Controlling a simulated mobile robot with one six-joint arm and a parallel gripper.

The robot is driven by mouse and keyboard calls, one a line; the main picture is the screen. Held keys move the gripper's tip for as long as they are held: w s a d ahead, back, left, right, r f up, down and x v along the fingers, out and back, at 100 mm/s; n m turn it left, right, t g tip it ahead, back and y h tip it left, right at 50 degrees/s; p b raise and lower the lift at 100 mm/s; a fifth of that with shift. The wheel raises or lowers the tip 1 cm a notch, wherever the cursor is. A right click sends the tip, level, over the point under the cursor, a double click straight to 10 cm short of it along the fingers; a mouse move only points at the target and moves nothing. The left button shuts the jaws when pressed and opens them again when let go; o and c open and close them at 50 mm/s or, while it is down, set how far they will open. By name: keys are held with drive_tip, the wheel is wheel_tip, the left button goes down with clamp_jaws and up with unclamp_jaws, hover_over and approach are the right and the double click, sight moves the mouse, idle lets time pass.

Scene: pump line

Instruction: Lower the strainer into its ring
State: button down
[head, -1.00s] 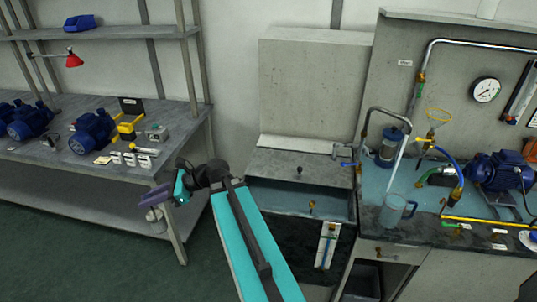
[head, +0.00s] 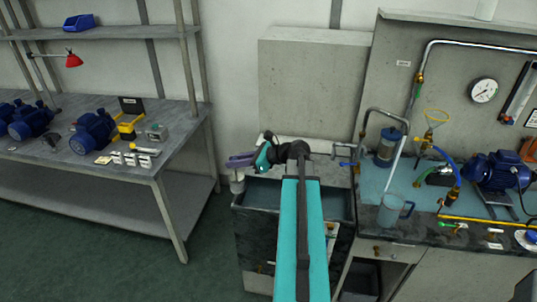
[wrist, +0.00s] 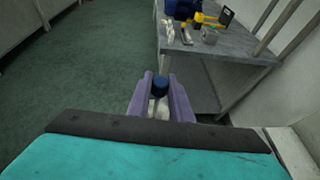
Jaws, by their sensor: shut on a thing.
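My gripper (head: 241,160) is shut on the strainer, a small pale cylinder (head: 237,184) that hangs below the purple fingers in the head view. In the wrist view the strainer (wrist: 160,86) shows a dark blue end and a whitish part between the two fingers. The held piece is above the left edge of the sink basin, with a gap to the bench at left. A thin yellow ring (head: 436,114) stands over the right worktop, well to the right of my gripper. I cannot tell if it is the strainer's ring.
The sink basin (head: 335,198) lies under and right of my gripper. A bent metal tap pipe (head: 386,109), a clear jug (head: 391,210), a blue-capped canister (head: 388,146) and a blue pump (head: 497,169) stand at right. The grey bench (head: 176,160) is left; floor between is clear.

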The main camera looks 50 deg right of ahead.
drive_tip(key=s+d+m+h, duration=0.1)
drive_tip(key=s+d+h, duration=0.1)
drive_tip(key=s+d, duration=0.4)
drive_tip(key=d, duration=0.4)
drive_tip(key=shift+s+d+r+m+t, duration=0.3)
drive_tip(key=shift+s+d+m+t, duration=0.05)
drive_tip(key=shift+d+m+t, duration=0.05)
drive_tip(key=shift+f, duration=0.15)
wheel_tip(320, 180, down, 19)
drive_tip(key=b, duration=0.9)
drive_tip(key=shift+f+b, duration=0.15)
drive_tip(key=shift+b, duration=0.2)
idle(0.7)
drive_tip(key=shift+w+p, duration=0.1)
drive_tip(key=shift+p, duration=0.2)
idle(0.8)
drive_tip(key=shift+a+f+b, duration=0.1)
drive_tip(key=shift+f+b, duration=0.25)
drive_tip(key=shift+f, duration=1.3)
idle(0.9)
